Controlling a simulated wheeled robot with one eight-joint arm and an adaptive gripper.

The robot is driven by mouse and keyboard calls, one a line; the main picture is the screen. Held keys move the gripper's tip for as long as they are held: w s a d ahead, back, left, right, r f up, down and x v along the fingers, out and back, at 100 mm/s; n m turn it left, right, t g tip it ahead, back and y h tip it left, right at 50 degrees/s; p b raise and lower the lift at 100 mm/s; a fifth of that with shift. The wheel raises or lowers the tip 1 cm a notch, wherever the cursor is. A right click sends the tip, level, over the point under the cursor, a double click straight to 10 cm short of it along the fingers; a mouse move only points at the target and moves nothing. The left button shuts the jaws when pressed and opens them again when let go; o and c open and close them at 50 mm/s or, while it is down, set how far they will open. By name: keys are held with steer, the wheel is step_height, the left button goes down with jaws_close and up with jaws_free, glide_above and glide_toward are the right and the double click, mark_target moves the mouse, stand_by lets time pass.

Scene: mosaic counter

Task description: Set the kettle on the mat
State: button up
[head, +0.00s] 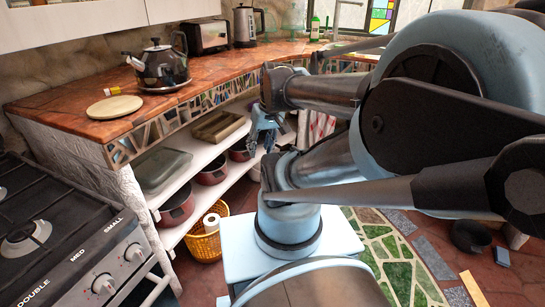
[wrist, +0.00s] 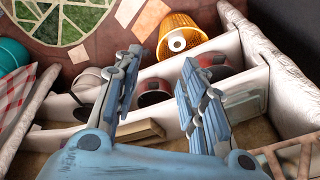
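A dark, shiny kettle (head: 160,68) with a black handle stands upright on a round plate (head: 164,87) on the brown counter. The kettle and mat are not visible in the wrist view.
A toaster (head: 209,36) and a tall metal electric kettle (head: 246,25) stand at the back of the counter. Shelves below hold red pots (head: 177,207). A stove (head: 55,240) stands front left; an orange basket (head: 205,243) is on the floor.

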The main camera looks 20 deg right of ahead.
steer(key=shift+m+h, duration=0.7)
steer(key=shift+h, duration=0.2)
steer(key=s+d+f, duration=0.2)
steer(key=s+d, duration=0.1)
steer(key=shift+s+d+f, duration=0.15)
steer(key=shift+s+f, duration=0.05)
steer(key=shift+f, duration=0.05)
stand_by(0.3)
